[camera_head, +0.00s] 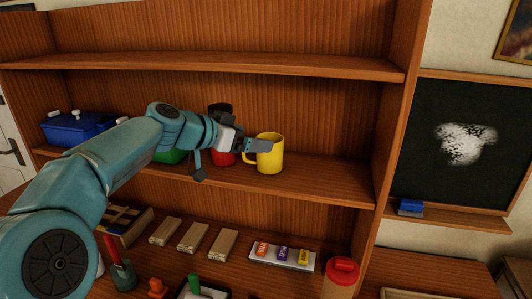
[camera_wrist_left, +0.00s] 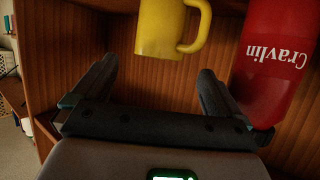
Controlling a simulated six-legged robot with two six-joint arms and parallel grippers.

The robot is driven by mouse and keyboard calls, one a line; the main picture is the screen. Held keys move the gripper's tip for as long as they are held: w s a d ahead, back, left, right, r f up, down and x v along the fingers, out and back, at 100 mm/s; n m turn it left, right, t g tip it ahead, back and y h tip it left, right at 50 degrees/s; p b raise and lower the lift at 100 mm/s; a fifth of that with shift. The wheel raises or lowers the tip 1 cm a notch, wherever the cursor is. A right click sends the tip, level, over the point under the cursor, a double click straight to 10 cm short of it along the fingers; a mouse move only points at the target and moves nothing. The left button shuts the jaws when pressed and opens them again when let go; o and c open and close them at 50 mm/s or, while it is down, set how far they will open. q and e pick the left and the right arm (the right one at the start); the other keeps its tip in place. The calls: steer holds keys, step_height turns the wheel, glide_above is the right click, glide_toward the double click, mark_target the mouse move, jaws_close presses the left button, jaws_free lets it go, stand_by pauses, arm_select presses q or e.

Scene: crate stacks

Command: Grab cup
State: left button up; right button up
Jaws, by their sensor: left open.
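A yellow mug (camera_head: 270,154) stands upright on the middle shelf, its handle on the left side. In the wrist view, which looks upside down, the yellow mug (camera_wrist_left: 160,28) shows at the top with its handle on the right. My left gripper (camera_head: 235,160) is open and empty beside the mug's handle side. One finger overlaps the handle in the head view; I cannot tell if it touches. In the wrist view, the left gripper's fingers (camera_wrist_left: 155,85) are spread apart below the mug. My right gripper is not in view.
A red container with a dark top (camera_head: 221,107) stands left of the mug, partly hidden by my gripper; a red lettered one (camera_wrist_left: 275,60) shows beside the right finger. Shelf space right of the mug (camera_head: 325,178) is clear.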

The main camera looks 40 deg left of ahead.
arm_select(q)
steer(key=p, duration=0.2)
glide_above(263, 170)
steer(key=w, duration=0.1)
steer(key=shift+w+a+f, duration=0.1)
steer(key=shift+a+f, duration=0.1)
steer(key=shift+f, duration=0.45)
steer(key=shift+w+a+f, duration=0.1)
steer(key=shift+a+f, duration=0.1)
steer(key=shift+f, duration=0.4)
steer(key=shift+s+r, duration=0.1)
steer(key=shift+s, duration=0.3)
steer(key=shift+w, duration=0.35)
steer(key=c, duration=1.5)
steer(key=shift+s, duration=0.1)
steer(key=shift+c, duration=0.8)
steer(key=shift+s+a, duration=0.1)
